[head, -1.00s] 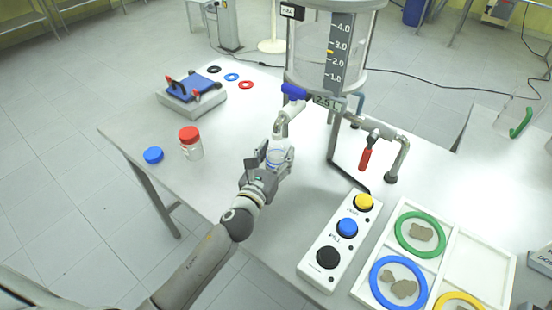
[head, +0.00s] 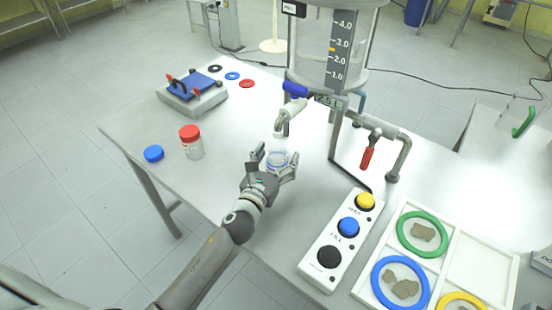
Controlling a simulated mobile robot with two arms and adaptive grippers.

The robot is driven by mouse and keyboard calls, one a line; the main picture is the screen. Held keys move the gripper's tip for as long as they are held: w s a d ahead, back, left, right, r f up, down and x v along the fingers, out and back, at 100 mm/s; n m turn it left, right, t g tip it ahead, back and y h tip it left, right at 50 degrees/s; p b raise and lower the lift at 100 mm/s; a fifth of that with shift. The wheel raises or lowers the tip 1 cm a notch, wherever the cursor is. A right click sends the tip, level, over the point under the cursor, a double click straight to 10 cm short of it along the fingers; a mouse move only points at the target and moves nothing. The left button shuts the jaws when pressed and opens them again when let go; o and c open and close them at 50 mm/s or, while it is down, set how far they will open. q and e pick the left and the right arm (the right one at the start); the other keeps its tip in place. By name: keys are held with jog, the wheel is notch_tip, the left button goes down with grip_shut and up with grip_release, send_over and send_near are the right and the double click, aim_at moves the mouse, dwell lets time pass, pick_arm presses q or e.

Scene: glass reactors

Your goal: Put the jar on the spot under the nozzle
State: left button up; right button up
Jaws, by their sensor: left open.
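A clear open jar (head: 278,158) with blue lines on it stands under the white nozzle (head: 283,128) that comes off the glass reactor. My left gripper (head: 271,165) is open, with its fingers spread on either side of the jar and its palm on the near side. The spot beneath the jar is hidden by the jar and the gripper, so I cannot tell how well the jar sits on it. My right gripper is not in view.
A red-lidded jar (head: 191,143) and a blue lid (head: 154,153) are on the table at left. A button panel (head: 338,240) and a white tray (head: 447,243) with colored rings lie at right. The reactor (head: 330,50) stands behind, with a red-handled valve (head: 368,155).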

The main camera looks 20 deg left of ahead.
pick_arm(q)
jog(key=shift+r, duration=0.2)
jog(key=shift+s+f, duration=0.15)
jog(key=shift+s, duration=0.1)
jog(key=s, duration=0.3)
jog(key=s+b, duration=0.1)
jog(key=s, duration=0.2)
jog(key=s+a+b, duration=0.1)
jog(key=s, duration=0.3)
jog(key=shift+s, duration=0.75)
